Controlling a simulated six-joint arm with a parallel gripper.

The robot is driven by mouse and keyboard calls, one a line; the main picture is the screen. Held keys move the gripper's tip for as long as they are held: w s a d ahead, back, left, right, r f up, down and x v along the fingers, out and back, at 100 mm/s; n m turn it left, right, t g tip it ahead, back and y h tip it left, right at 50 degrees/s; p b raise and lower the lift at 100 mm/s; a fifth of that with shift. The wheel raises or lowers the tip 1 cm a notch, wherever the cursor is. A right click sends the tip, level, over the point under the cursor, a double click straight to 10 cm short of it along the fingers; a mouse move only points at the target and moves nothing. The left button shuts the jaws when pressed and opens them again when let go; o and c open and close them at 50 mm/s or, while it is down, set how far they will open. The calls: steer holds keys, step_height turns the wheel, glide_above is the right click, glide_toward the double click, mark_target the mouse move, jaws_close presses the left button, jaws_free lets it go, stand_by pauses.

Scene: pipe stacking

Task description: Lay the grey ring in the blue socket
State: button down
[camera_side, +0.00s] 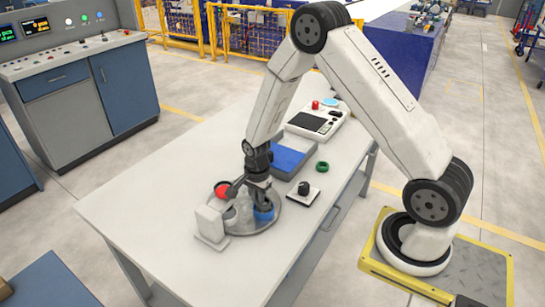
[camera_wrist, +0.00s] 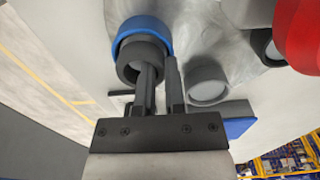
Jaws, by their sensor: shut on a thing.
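My gripper (camera_side: 258,190) points down over the round metal plate on the table. In the wrist view its two fingers (camera_wrist: 161,68) are shut on the wall of the dark grey ring (camera_wrist: 128,66), one finger inside the ring and one outside. The blue socket (camera_wrist: 122,35) shows as a blue rim right behind the ring, which overlaps it in the picture. I cannot tell whether the ring is in the socket or just above it. In the side view the blue socket (camera_side: 264,214) is directly below the fingers, and the ring is hard to make out.
A red socket (camera_side: 222,188) and a grey cup (camera_wrist: 208,85) are on the same metal plate (camera_side: 248,229). A white block (camera_side: 211,223) stands at its left edge. A blue tray (camera_side: 290,157), a green ring (camera_side: 322,166) and a black knob (camera_side: 303,188) lie behind and to the right.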

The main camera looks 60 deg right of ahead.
steer(key=shift+f, duration=0.3)
steer(key=shift+s+f, duration=0.1)
steer(key=shift+f, duration=0.5)
steer(key=c, duration=0.7)
jaws_free()
steer(key=shift+w+r, duration=0.2)
steer(key=shift+r, duration=0.55)
step_height(320, 180, up, 12)
steer(key=shift+s, duration=0.15)
